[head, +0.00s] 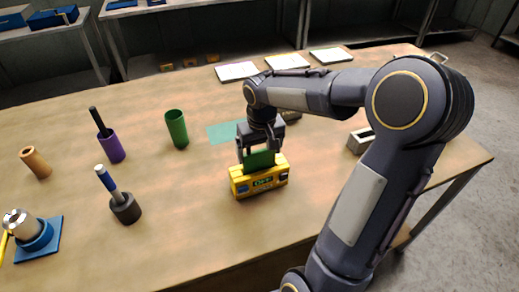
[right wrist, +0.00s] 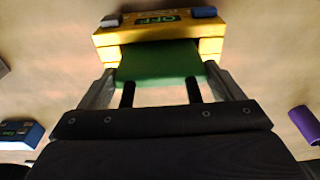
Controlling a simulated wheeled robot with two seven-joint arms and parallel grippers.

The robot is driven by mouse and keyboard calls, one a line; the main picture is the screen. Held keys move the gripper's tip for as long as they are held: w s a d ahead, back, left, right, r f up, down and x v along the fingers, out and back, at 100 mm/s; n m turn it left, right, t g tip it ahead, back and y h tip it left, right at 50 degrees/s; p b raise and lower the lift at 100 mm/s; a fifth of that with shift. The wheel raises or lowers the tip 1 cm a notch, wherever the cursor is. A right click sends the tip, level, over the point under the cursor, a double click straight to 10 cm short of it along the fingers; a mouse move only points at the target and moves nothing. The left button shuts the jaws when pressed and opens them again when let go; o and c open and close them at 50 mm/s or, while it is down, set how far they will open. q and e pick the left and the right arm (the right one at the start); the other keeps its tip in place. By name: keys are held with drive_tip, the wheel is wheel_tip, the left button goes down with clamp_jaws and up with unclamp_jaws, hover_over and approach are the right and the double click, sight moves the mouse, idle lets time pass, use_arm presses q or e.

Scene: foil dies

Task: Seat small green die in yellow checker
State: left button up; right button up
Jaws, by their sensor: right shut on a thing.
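The yellow checker (head: 245,188) stands on the table in the middle of the head view, with an "OFF" label on its front. It also shows at the top of the right wrist view (right wrist: 120,36). My right gripper (head: 258,156) is shut on the small green die (head: 259,160), directly at the checker's top. In the right wrist view the green die (right wrist: 158,62) lies between the two fingers, and its far edge meets the checker. I cannot tell how deep the die sits in the checker. My left gripper is not in view.
A green cup (head: 177,128), a purple holder (head: 111,147), a dark holder with a blue-handled tool (head: 124,207) and an orange tube (head: 36,162) stand to the left. A grey metal block (head: 360,141) is at the right. A flat green mat (head: 224,132) lies behind the checker.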

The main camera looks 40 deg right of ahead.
drive_tip(key=shift+f, duration=0.1)
drive_tip(key=o, duration=1.1)
wheel_tip(320, 180, up, 12)
drive_tip(key=s, duration=0.1)
drive_tip(key=s+a+f+n+t+y, duration=0.1)
drive_tip(key=s+a+f+t+y, duration=0.1)
drive_tip(key=s+a+f, duration=0.2)
drive_tip(key=s+a+f+t+y, duration=0.2)
drive_tip(key=s+a+f, duration=0.2)
drive_tip(key=s+a, duration=0.6)
drive_tip(key=s, duration=0.2)
drive_tip(key=shift+s+f+n, duration=0.15)
drive_tip(key=shift+s+n, duration=0.2)
drive_tip(key=shift+n, duration=0.05)
drive_tip(key=shift+a, duration=0.1)
